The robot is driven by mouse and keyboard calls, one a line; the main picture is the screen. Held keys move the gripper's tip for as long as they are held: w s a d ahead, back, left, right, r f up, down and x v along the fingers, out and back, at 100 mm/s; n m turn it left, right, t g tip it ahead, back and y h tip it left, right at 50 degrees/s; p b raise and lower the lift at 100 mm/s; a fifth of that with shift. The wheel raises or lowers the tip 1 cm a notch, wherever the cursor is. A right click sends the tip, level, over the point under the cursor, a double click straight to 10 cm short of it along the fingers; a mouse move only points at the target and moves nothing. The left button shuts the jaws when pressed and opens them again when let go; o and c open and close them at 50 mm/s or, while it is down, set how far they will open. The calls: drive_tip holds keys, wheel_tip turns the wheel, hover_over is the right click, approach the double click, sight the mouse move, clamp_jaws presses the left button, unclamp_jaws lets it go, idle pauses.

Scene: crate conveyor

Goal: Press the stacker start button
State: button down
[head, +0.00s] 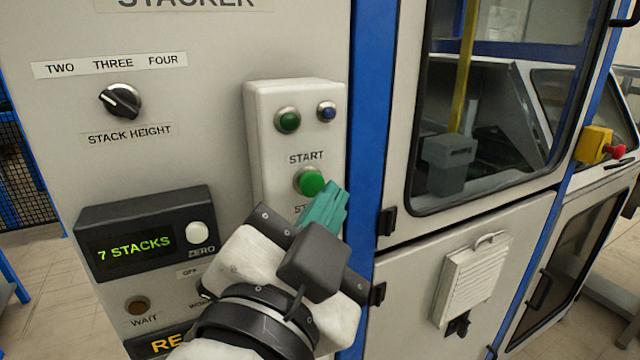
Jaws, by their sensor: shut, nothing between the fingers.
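The green start button (311,181) sits under the word START on a pale control box (262,140) on the front of the stacker cabinet. My gripper (332,190) is shut, with its teal fingers just to the lower right of the button. The fingertips appear very close to the button's lower right edge, but I cannot tell whether they touch it. The gripper hides the lower part of the control box, including most of a second label below the button.
A green lamp (287,120) and a blue button (326,112) sit above START. Left are a STACK HEIGHT knob (121,101) and a counter display (146,240) reading 7 STACKS. Right are a blue post (367,130), a windowed door and a red emergency button (615,151).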

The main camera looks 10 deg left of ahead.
drive_tip(key=shift+w, duration=0.1)
drive_tip(key=shift+w+a+b, duration=0.2)
drive_tip(key=shift+w+b, duration=0.05)
drive_tip(key=shift+b, duration=0.15)
